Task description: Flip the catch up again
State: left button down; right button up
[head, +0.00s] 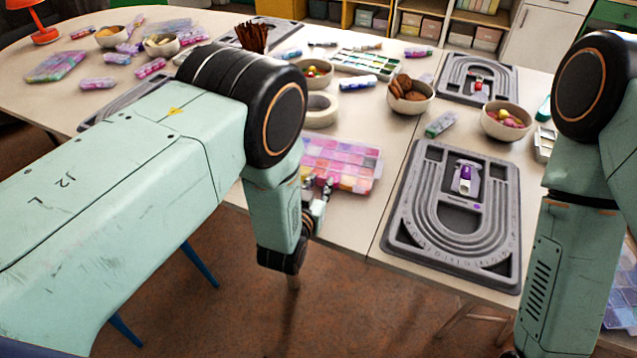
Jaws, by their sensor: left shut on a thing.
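A clear bead box (343,160) with pink, purple and orange compartments lies at the front edge of the table, its left part hidden behind my left arm. My left gripper (319,192) is at the box's near edge, with its fingers shut on the small catch there. The fingers cover the catch, so I cannot tell whether it is up or down. My right arm (560,260) comes down at the right. Its gripper is outside the picture.
A grey bead board (405,215) with a purple and white item lies to the right of the box. Open floor lies in front of the table.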

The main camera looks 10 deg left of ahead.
pick_arm(q)
jog(key=c, duration=1.1)
grip_release()
